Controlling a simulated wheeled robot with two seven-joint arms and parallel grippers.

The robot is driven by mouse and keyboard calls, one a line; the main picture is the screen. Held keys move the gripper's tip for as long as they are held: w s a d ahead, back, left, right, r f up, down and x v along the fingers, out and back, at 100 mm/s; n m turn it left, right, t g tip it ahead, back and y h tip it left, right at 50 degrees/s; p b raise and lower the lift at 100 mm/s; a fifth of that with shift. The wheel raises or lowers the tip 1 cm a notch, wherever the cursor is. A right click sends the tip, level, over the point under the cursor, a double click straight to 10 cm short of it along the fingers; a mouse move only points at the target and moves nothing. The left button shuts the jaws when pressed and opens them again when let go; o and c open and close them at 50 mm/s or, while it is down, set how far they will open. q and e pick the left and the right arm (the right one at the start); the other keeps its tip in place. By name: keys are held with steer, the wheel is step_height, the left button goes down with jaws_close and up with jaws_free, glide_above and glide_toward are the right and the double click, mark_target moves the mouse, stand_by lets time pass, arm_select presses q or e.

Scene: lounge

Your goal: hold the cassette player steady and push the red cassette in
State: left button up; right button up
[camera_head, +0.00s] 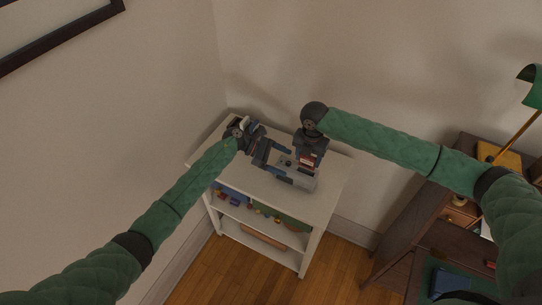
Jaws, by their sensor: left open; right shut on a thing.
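The cassette player (302,182) is a grey box on top of the white shelf unit. The red cassette (307,160) is small and sits upright above the player's right part. My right gripper (307,154) comes down from above and is shut on the red cassette. Whether the cassette touches the player's slot cannot be told at this size. My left gripper (283,163) is open beside the player's left side, with its fingers pointing toward it. The fingers partly cover the player.
The white shelf unit (323,198) stands in the wall corner, with small coloured items on its lower shelves. A dark wooden desk (399,240) with a green lamp (532,86) stands at the right. Wooden floor (345,262) lies between them.

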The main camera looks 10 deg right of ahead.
mark_target(288, 164)
arm_select(q)
steer(key=shift+x, duration=1.55)
steer(key=shift+c, duration=0.5)
steer(key=c, duration=1.4)
steer(key=shift+s+f, duration=0.1)
steer(key=shift+f, duration=0.05)
steer(key=shift+c, duration=0.2)
arm_select(e)
steer(key=shift+w+d+r+n, duration=0.15)
steer(key=shift+r+n, duration=0.3)
steer(key=shift+r, duration=0.5)
steer(key=shift+w+d+r+n, duration=0.15)
steer(key=shift+r+n, duration=0.3)
steer(key=shift+r, duration=0.5)
